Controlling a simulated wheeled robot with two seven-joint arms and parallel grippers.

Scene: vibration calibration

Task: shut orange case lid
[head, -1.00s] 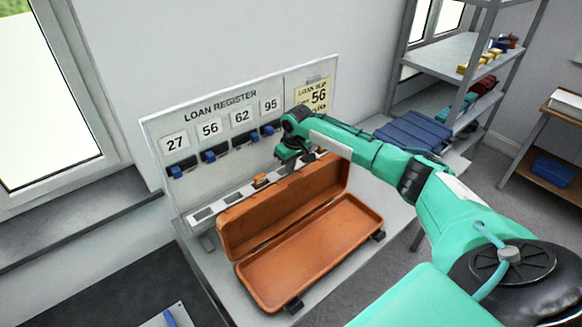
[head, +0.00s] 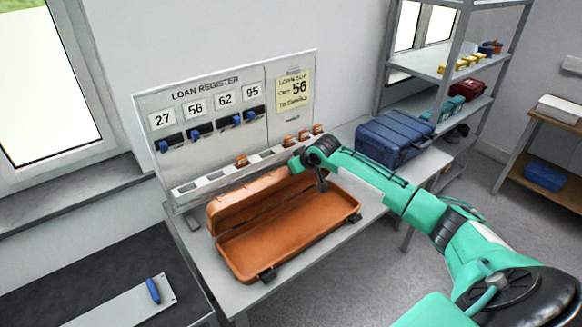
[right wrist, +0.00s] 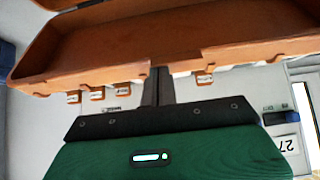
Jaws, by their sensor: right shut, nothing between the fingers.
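The orange case stands open on the grey table in the head view, its base (head: 290,235) toward me. Its lid (head: 240,203) is raised along the back and looks tipped partway forward over the base. My right gripper (head: 322,186) is at the right end of the lid, pointing down. In the right wrist view, its closed fingers (right wrist: 158,84) reach the orange rim (right wrist: 110,75), with nothing between them; whether they touch it is unclear. The arm hides the lid's right end. My left gripper is not in view.
Behind the case stand the loan register board (head: 215,105) and a slotted strip (head: 215,180) with small orange pieces. A shelf rack (head: 455,55) stands behind. A plate (head: 120,308) with a blue handle lies at lower left.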

